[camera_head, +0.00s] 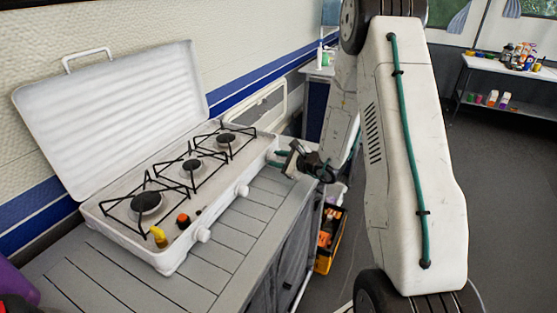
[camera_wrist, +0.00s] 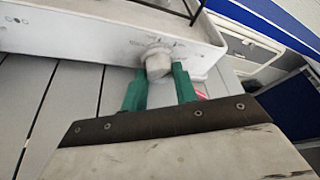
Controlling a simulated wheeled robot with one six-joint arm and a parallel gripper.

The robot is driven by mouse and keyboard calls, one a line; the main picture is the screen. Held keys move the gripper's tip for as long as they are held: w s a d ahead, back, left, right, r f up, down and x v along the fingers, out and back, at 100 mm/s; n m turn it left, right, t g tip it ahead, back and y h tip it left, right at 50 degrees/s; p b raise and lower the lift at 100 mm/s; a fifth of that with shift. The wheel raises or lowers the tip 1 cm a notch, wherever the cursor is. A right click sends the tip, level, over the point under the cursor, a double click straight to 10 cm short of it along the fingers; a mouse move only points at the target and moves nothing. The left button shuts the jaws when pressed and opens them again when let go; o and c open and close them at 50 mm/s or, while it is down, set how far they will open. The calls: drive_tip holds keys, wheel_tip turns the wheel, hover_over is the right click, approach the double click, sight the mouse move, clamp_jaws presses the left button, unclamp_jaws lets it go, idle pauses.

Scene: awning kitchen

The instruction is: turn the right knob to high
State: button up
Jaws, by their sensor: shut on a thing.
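A white gas stove (camera_head: 165,258) with its lid raised stands on the grey slatted counter. Its left knob (camera_head: 203,235) and middle knob (camera_head: 242,190) show on the front panel. The right knob (camera_wrist: 157,64) shows in the wrist view, pale and round, with small printed marks beside it on the panel. My gripper (camera_head: 278,158) is at the right end of the stove front. In the wrist view my gripper's green fingers (camera_wrist: 158,76) are shut on the right knob, one on each side. In the head view the gripper hides this knob. The knob's pointer direction is unclear.
Black burner grates (camera_head: 192,166) cover the stove top. A small yellow item (camera_head: 159,237) and an orange-black item (camera_head: 183,220) lie at its front left. The counter (camera_head: 215,265) before the stove is clear. An orange-black crate (camera_head: 328,240) stands on the floor beside it.

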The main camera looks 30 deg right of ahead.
idle(0.3)
drive_tip(key=o, duration=1)
drive_tip(key=v, duration=0.7)
drive_tip(key=shift+s+d+r, duration=0.1)
drive_tip(key=shift+s+r, duration=0.05)
drive_tip(key=shift+s, duration=0.2)
